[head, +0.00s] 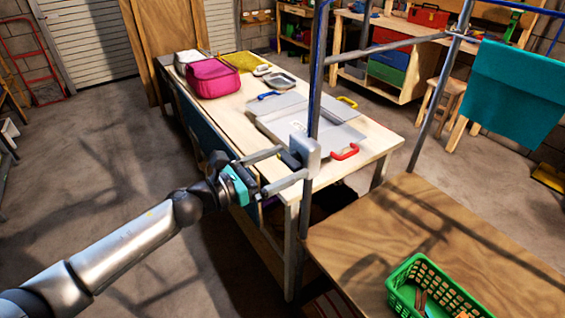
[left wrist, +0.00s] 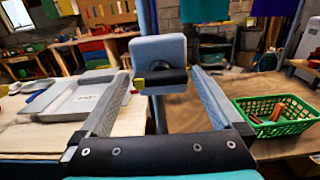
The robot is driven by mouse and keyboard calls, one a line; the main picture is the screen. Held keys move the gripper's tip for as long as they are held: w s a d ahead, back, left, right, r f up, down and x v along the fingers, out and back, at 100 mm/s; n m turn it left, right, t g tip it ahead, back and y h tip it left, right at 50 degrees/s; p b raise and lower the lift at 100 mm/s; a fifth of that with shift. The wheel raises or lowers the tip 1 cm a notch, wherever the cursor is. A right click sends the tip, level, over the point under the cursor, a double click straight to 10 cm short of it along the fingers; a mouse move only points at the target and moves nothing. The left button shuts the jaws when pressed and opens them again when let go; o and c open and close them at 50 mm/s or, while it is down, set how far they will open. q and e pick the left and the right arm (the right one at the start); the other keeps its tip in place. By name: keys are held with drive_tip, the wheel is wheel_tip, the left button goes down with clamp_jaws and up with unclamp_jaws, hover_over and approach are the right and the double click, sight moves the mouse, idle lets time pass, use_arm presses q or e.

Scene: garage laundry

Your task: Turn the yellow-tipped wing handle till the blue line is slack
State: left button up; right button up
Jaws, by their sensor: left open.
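The wing handle (left wrist: 168,77) is a dark bar with a yellow tip on its left end, lying roughly level on the front of a grey box (left wrist: 158,48) in the left wrist view. In the head view the grey box (head: 305,148) is fixed to an upright post (head: 314,95). My left gripper (head: 294,162) is open, its two long fingers reaching toward the box. In the left wrist view the fingers stand left and right of the handle, with no clear contact. The blue line (head: 322,45) runs along the post. My right gripper is not in view.
A workbench (head: 232,115) behind the post holds a pink bag (head: 213,78) and grey trays. A teal cloth (head: 515,95) hangs at the right. A green basket (head: 402,290) stands on the wooden top (head: 400,225) at the lower right. Open floor lies left.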

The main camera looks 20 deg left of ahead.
use_arm(q)
drive_tip(key=c, duration=1.2)
drive_tip(key=shift+o, duration=0.2)
